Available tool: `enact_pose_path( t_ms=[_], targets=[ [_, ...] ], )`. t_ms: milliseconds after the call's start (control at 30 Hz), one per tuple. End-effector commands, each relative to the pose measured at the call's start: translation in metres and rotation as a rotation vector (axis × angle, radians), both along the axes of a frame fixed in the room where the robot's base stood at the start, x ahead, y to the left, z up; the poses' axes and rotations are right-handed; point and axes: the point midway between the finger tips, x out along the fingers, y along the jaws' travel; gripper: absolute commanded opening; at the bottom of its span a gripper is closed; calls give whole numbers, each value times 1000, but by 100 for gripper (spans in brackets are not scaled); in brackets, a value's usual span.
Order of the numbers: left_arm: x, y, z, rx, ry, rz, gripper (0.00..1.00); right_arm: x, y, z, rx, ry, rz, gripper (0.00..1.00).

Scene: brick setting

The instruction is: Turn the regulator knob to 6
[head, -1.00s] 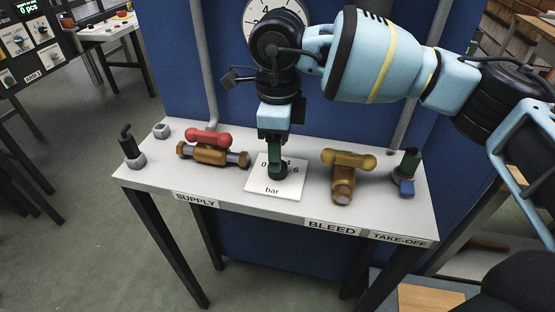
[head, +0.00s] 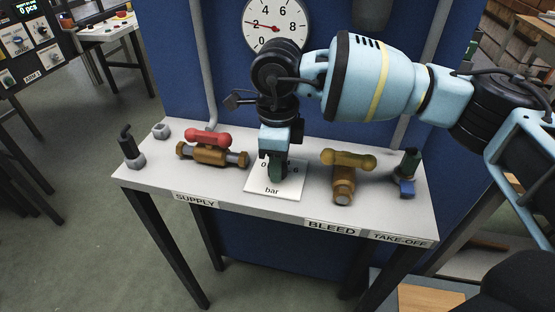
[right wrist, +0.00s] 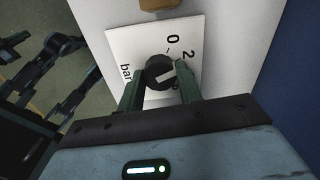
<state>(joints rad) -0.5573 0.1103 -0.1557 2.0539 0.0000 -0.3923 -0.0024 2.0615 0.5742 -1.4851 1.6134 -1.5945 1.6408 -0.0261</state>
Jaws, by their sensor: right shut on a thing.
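The regulator knob (right wrist: 158,70) is dark and round with a white mark, in the middle of a white dial plate (right wrist: 118,42). In the head view the plate (head: 290,187), lettered "bar", lies on the bench with 0 and 6 partly showing. My right gripper (right wrist: 160,80) points down and is shut on the knob, one finger on each side; the fingers hide part of the scale. In the head view the right gripper (head: 278,177) covers the knob. The wall gauge (head: 274,26) has a red needle near 2. My left gripper is not in view.
On the bench (head: 230,196), a red-handled supply valve (head: 208,150) stands left of the plate and a brass bleed valve (head: 346,175) right of it. A green and blue take-off fitting (head: 407,175) is at the right end. A blue panel stands behind.

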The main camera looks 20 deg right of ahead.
Motion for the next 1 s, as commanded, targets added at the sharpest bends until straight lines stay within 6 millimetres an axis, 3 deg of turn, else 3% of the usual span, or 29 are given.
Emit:
enact_pose_path(
  t_ms=[467,1000],
  targets=[
    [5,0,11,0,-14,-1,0,0,0,2,1,0,-119,12],
    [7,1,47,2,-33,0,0,0,1,6,3,-3,-603,12]
  ],
)
